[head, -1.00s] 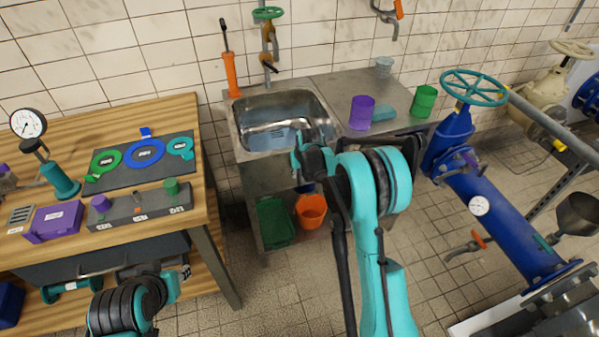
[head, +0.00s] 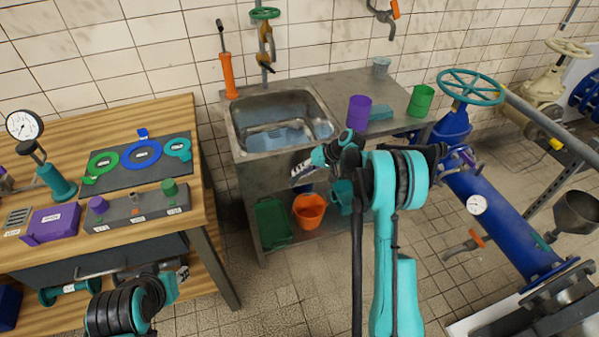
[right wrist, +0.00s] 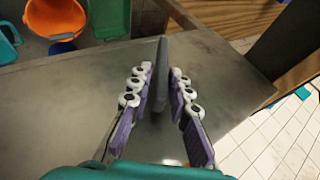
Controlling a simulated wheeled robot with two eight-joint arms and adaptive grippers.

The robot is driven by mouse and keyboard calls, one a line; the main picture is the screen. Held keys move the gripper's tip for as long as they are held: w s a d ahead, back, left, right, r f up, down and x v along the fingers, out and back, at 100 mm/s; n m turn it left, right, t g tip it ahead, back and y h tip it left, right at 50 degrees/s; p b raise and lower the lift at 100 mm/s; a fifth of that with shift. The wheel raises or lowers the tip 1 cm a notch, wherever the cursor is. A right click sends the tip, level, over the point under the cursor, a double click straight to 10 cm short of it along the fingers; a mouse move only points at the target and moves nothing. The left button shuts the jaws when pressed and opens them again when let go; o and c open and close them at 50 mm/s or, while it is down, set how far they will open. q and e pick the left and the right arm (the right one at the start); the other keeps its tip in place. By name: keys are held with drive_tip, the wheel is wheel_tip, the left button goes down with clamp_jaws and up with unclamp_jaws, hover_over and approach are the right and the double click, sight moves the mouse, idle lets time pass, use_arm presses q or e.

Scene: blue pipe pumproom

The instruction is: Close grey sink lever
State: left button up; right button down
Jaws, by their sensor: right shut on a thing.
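The grey sink lever (right wrist: 160,75) is a flat grey bar standing out from the sink unit's metal front in the right wrist view. My right gripper (right wrist: 162,82) has its purple-padded fingers on either side of the lever and is shut on it. In the head view my right gripper (head: 302,170) is at the sink cabinet's front, below the basin rim. The lever cannot be made out there behind the gripper and arm.
An orange bucket (head: 309,210) and a green bin (head: 272,222) are on the shelf below. A purple cup (head: 359,112) and a green cup (head: 421,101) stand on the counter. The wooden workbench (head: 205,195) is at left, blue pipework (head: 510,225) at right.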

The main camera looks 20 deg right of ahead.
drive_tip(key=shift+d+f+m+t+y, duration=0.15)
drive_tip(key=shift+f+m+t+y, duration=0.2)
drive_tip(key=shift+y, duration=1.2)
drive_tip(key=shift+d+f+m+t+y, duration=0.2)
drive_tip(key=shift+f+m+y, duration=0.3)
drive_tip(key=shift+y, duration=1)
drive_tip(key=shift+d+f+m+t+y, duration=0.2)
drive_tip(key=shift+m+y, duration=0.35)
drive_tip(key=shift+y, duration=1)
drive_tip(key=shift+a+y, duration=0.1)
drive_tip(key=shift+y, duration=0.2)
drive_tip(key=c, duration=1.6)
unclamp_jaws()
drive_tip(key=shift+r, duration=0.1)
